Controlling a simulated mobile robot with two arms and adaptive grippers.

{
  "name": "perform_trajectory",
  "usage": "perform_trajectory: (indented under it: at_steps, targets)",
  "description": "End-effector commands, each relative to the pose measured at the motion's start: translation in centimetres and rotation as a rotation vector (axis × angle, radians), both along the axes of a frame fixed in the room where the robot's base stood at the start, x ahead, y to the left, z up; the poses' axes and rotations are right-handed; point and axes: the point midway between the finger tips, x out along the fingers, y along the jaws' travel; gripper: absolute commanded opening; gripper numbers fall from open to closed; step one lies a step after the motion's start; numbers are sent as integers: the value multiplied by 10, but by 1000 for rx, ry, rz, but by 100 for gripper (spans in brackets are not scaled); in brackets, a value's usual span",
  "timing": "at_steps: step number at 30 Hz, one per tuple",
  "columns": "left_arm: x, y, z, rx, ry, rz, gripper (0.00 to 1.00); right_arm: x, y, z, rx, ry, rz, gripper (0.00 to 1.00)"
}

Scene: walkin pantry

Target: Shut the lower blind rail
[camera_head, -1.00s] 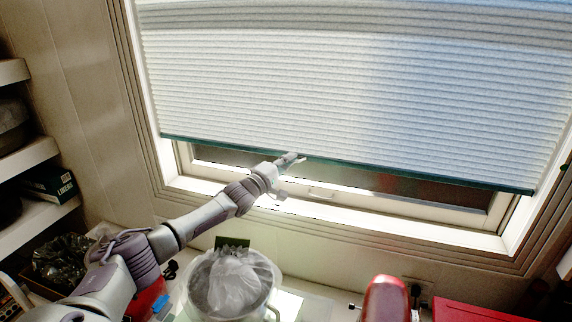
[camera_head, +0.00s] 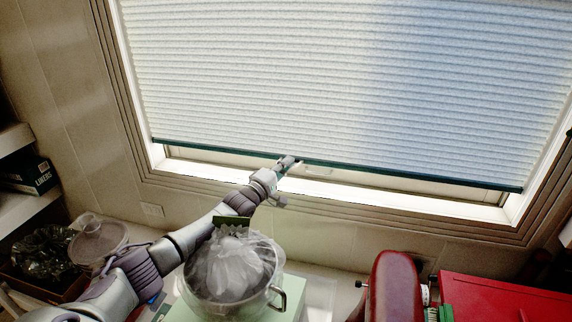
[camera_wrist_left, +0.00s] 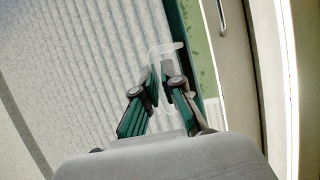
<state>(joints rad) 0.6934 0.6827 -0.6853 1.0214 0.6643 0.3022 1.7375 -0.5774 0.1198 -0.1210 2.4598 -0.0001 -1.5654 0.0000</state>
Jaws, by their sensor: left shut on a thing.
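The pleated white blind (camera_head: 330,80) covers most of the window, with its dark green lower rail (camera_head: 400,174) a short way above the sill. A narrow strip of window shows under the rail. My left gripper (camera_head: 287,162) is at the rail, left of its middle. In the left wrist view, the fingers of my left gripper (camera_wrist_left: 165,80) are close together at a clear handle (camera_wrist_left: 166,50) beside the green rail (camera_wrist_left: 190,45). The gripper is shut on this handle; the fingers partly hide it. My right gripper is not in view.
A red appliance (camera_head: 393,285) and a red box (camera_head: 490,298) are at the right. Shelves (camera_head: 22,200) stand at the left. The window sill (camera_head: 350,202) is clear.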

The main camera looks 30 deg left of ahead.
Motion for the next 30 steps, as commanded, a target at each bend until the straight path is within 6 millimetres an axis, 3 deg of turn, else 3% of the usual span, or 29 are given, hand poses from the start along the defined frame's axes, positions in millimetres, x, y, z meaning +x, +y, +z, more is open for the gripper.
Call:
perform_trajectory:
  at_steps: [12, 15, 18, 26, 30]
  targets:
    - [0, 0, -3, 0, 2, -1, 0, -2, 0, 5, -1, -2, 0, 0]
    - [0, 0, -3, 0, 2, -1, 20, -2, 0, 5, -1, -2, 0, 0]
    - [0, 0, -2, 0, 1, -1, 33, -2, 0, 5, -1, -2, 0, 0]
    - [-1, 0, -2, 0, 0, 0, 33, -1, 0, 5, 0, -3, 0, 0]
    - [-11, 2, -5, -1, 2, 0, 33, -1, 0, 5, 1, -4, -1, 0]
